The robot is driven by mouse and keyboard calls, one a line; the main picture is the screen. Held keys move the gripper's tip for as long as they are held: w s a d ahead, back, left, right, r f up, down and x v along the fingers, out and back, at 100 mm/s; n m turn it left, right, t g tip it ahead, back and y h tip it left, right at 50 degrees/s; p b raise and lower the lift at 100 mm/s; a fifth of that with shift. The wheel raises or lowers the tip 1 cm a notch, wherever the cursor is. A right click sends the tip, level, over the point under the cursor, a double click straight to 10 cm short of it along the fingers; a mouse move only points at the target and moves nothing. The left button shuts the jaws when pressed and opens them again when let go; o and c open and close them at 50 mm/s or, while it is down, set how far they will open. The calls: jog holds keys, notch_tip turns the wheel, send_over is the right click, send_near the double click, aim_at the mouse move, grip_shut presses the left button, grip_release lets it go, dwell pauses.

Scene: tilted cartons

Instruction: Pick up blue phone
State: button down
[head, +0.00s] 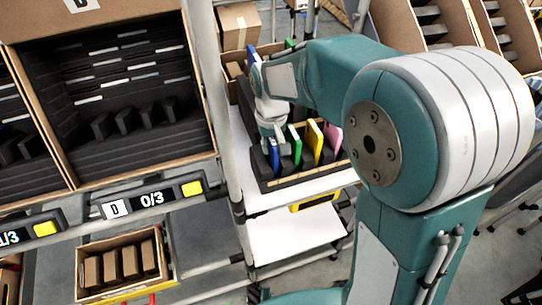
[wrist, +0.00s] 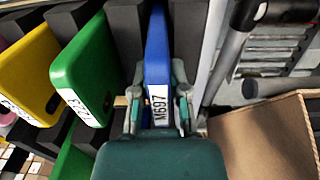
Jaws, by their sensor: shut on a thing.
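The blue phone (wrist: 158,55) stands on edge in a dark foam slot, with a white label reading M697 facing the wrist camera. My gripper (wrist: 158,105) has a finger on each side of the phone and is shut on its labelled end. In the head view the blue phone (head: 273,156) shows at the left end of the front row in the foam carton (head: 300,180). My gripper (head: 272,138) is just above it, and my arm hides part of the carton. I cannot tell whether the phone has lifted from its slot.
Green (head: 294,143), yellow (head: 315,140) and pink (head: 333,138) phones stand right of the blue one. More phones stand behind. A metal post (head: 232,100) rises close to the left. A tilted foam-lined carton (head: 125,90) is beyond it. A box of brown blocks (head: 122,264) sits below.

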notch_tip(320, 180, up, 18)
dwell(0.9)
